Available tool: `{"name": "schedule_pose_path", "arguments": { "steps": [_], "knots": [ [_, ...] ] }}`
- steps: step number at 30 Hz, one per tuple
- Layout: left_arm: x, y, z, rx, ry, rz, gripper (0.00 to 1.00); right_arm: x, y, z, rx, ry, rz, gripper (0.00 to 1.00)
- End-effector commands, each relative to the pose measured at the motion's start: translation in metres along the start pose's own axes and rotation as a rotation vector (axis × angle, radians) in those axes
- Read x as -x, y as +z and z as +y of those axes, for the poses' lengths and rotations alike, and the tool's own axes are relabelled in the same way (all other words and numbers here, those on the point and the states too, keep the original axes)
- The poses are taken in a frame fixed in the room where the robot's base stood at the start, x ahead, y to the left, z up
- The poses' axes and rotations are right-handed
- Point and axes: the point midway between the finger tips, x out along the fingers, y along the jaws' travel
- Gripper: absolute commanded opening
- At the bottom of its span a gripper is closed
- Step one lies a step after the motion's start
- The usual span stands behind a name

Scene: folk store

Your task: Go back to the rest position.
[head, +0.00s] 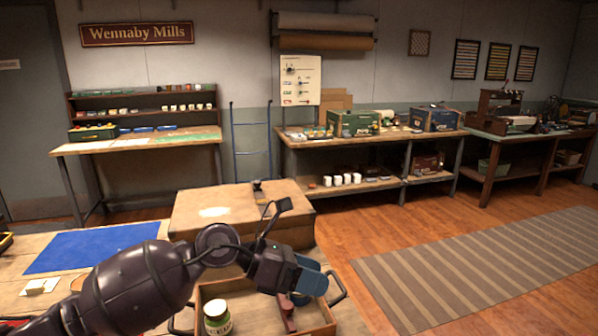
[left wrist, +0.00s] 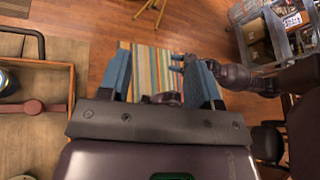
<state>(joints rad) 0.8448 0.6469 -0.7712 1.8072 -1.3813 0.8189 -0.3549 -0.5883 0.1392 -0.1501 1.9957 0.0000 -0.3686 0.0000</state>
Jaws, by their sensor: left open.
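My left gripper (head: 312,280) is at the right side of the wooden tray in the head view, with its arm coming in from the lower left. Its two blue fingers are apart in the left wrist view (left wrist: 163,78), with nothing between them but the floor and a striped rug further below. Part of my right arm (left wrist: 240,80) shows at the upper right of the left wrist view. The end of my right gripper (left wrist: 184,64) is partly hidden behind a left finger, so its jaws cannot be made out. The right gripper is outside the head view.
A blue mat (head: 95,247) lies at left. Grey crates (left wrist: 296,58) stand at right. Floor at right is open.

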Motion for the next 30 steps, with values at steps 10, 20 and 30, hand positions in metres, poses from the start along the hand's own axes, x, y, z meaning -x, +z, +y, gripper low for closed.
{"name": "schedule_pose_path", "arguments": {
  "steps": [10, 20, 30],
  "knots": [
    [0.050, 0.050, 0.009, 0.854, -0.238, -0.815, 0.58, 0.004, 0.011, 0.001, -0.002, 0.003, -0.022, 0.43],
    [0.111, -0.061, 0.073, 1.678, -0.324, -1.373, 0.58, 0.006, 0.016, 0.002, 0.000, 0.003, -0.032, 0.43],
    [0.140, -0.239, 0.073, 2.279, -0.308, -1.774, 0.58, 0.002, 0.007, 0.002, 0.004, 0.001, -0.013, 0.43]
  ]
}}
